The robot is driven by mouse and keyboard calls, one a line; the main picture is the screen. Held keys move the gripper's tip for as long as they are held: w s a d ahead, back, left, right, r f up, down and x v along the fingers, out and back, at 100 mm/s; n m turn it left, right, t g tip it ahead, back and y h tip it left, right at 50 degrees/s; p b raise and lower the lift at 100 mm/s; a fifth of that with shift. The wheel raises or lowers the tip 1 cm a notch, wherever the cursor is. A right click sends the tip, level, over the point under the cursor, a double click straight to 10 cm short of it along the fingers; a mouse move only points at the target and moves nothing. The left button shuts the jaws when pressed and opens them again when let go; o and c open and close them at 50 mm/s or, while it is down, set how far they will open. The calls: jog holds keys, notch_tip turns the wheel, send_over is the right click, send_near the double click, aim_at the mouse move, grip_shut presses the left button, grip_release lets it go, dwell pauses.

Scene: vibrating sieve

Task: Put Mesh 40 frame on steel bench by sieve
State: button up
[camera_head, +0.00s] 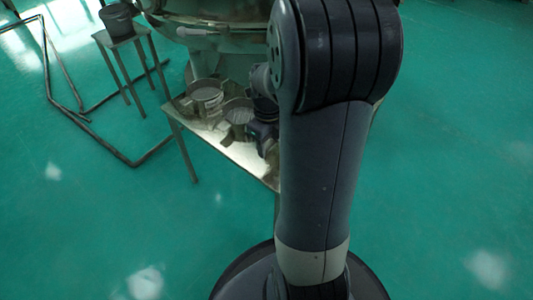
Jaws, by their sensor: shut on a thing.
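The steel bench (247,160) stands left of my arm, beside the sieve (222,37). Two round, pale-topped mesh frames are at the bench top. One frame (206,93) sits farther back on the left. The nearer frame (237,113) is at the jaws of my gripper (252,130), which appears shut on it. I cannot read a mesh number on either frame, nor tell whether the nearer one touches the bench. My arm hides the bench's right part and some of the gripper.
A small stand (119,38) with a dark bucket (118,18) on it is at the back left. Dark rails or pipes (98,138) lie on the green floor at the left. The floor at the right and front left is clear.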

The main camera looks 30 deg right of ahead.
jog(key=shift+f+b, duration=0.75)
jog(key=shift+f, duration=1.25)
jog(key=shift+f, duration=0.15)
jog(key=o, duration=1.1)
jog(key=shift+c, duration=0.2)
notch_tip(320, 180, up, 12)
jog(key=p, duration=0.5)
jog(key=shift+o, duration=0.3)
